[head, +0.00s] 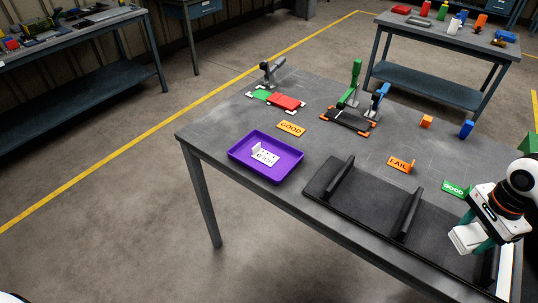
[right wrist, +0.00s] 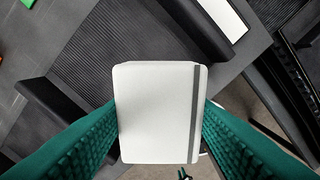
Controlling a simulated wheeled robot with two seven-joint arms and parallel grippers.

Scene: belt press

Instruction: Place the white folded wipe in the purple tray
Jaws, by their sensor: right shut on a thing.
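The white folded wipe (right wrist: 155,112), with a grey stripe along one side, is between the teal fingers of my right gripper (right wrist: 160,120). In the head view the wipe (head: 465,239) is at the lower right, held above the right end of the black belt bed. My right gripper (head: 474,236) is shut on it. The purple tray (head: 236,156) lies at the table's left front, well to the left of the gripper. Inside it is a white HOLD sign and no wipe. My left gripper is not in view.
The black belt bed (head: 322,190) with two raised bars lies between tray and gripper. Behind are an orange GOOD sign (head: 291,128), an orange FAIL sign (head: 400,164), a green GOOD sign (head: 456,190) and clamp fixtures (head: 348,121).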

